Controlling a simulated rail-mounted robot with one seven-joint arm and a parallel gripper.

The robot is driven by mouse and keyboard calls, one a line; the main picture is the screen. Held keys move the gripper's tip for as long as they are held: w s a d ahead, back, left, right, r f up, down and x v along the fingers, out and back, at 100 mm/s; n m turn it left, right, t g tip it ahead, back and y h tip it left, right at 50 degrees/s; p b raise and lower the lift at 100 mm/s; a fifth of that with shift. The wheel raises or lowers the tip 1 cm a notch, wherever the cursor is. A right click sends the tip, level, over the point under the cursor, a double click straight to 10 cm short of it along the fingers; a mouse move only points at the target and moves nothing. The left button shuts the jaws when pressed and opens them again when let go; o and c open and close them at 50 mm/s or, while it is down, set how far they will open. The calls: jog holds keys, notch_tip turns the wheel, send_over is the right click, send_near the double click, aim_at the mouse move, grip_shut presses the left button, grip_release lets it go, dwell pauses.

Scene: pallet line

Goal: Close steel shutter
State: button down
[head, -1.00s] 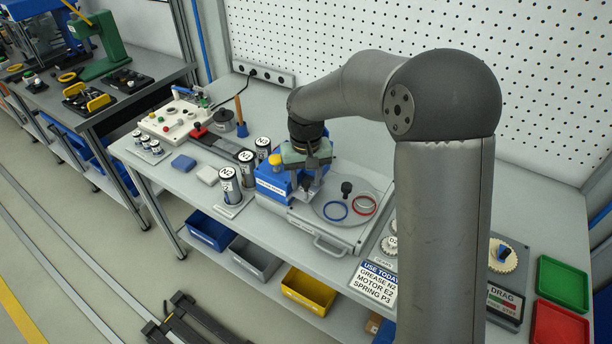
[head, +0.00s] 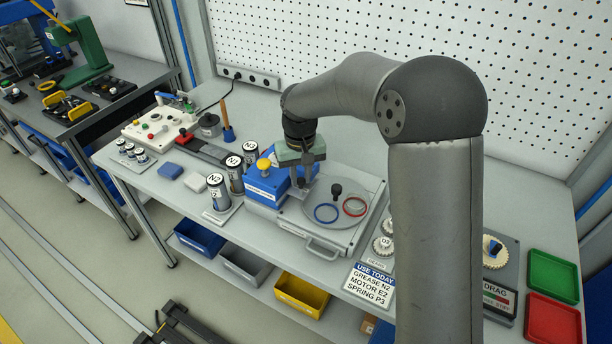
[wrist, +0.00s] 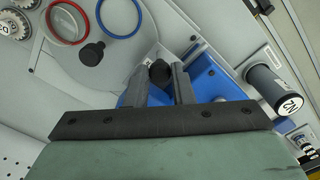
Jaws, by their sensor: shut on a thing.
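My gripper (head: 301,187) points down at the right edge of the blue box (head: 262,190), above the left part of a grey flat unit (head: 318,237). In the wrist view, the fingers of my gripper (wrist: 168,85) are shut on a black knob (wrist: 160,72). Blue surfaces show on both sides of the fingers. The steel shutter cannot be clearly told apart from the grey metal around this knob; the fingers hide part of the spot. A second black knob (wrist: 92,53) stands on a round grey plate (head: 341,207) beside my gripper.
A blue ring (head: 326,213) and a red ring (head: 354,206) lie on the round plate. Dark canisters with white tops (head: 218,188) stand left of the blue box. A USE TODAY sign (head: 371,285) is at the front edge. Green (head: 552,272) and red (head: 553,318) trays are at right.

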jog(key=c, duration=1.3)
grip_release()
jog(key=shift+w+d+r, duration=0.1)
jog(key=shift+w+d, duration=0.1)
jog(key=shift+w, duration=0.05)
jog(key=shift+o, duration=0.2)
jog(key=shift+a, duration=0.1)
jog(key=shift+r, duration=0.1)
notch_tip(320, 180, up, 17)
jog(key=b, duration=0.2)
jog(key=shift+s+r, duration=0.1)
jog(key=shift+s, duration=0.05)
jog(key=s+d+f+m, duration=0.1)
jog(key=s+d+f, duration=0.3)
jog(key=s, duration=0.5)
jog(key=s+d+f+m, duration=0.1)
jog(key=s+d+f, duration=0.4)
jog(key=s+d, duration=0.3)
jog(key=s+d+f+m+t, duration=0.1)
jog(key=s+d+f, duration=0.3)
jog(key=s, duration=0.7)
jog(key=shift+s+d+f+m, duration=0.25)
jog(key=shift+d+f+m, duration=0.1)
jog(key=shift+d, duration=0.65)
